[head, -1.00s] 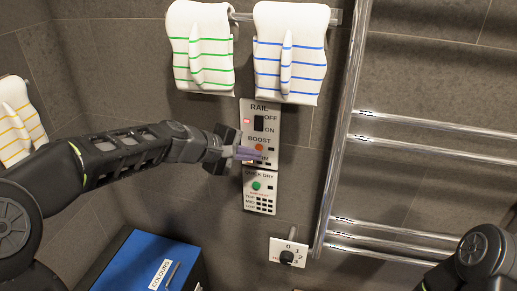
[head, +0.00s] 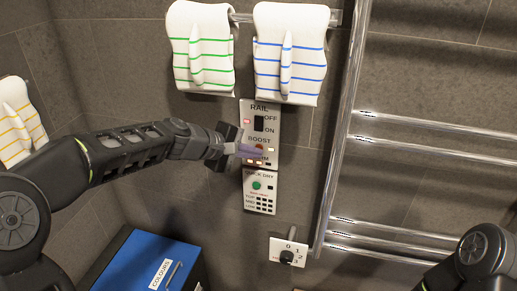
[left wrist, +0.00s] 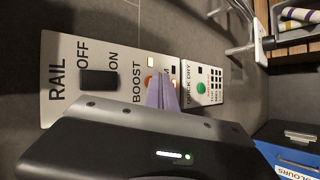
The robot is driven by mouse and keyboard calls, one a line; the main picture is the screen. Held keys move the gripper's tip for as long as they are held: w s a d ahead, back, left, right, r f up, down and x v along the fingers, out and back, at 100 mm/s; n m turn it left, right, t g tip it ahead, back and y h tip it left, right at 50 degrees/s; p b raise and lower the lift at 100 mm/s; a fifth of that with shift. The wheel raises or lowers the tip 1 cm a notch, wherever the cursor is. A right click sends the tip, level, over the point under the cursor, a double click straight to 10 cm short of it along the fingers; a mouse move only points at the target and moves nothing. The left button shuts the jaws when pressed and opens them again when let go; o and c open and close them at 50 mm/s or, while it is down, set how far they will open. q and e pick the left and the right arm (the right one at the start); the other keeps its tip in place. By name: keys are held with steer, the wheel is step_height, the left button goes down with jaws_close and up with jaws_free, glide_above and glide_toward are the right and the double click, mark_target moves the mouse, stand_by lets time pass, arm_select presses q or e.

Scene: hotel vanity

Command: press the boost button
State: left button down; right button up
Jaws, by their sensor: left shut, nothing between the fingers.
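The rail panel (head: 274,108) is a pale plate on the tiled wall with a black OFF/ON rocker switch (head: 259,123). Its orange boost button (head: 258,147) is mostly hidden behind my left gripper's fingers in the head view. In the left wrist view the orange button (left wrist: 149,84) shows beside the fingertips. A small indicator (head: 270,149) beside the button is lit. My left gripper (head: 261,153) is shut and empty, its purplish fingertips at the panel just below the button. I cannot tell whether they touch it. My right gripper is out of view.
Below is a quick dry panel (head: 265,205) with a green button (head: 256,186), then a rotary dial (head: 286,257). Striped towels (head: 290,50) hang above. A chrome towel rail (head: 335,150) stands right. A blue-lidded box (head: 135,262) sits bottom left.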

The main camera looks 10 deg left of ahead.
arm_select(q)
steer(key=shift+s+b, duration=0.4)
steer(key=shift+s, duration=0.15)
steer(key=s+b, duration=0.3)
steer(key=s, duration=0.3)
steer(key=shift+a, duration=0.25)
stand_by(1.7)
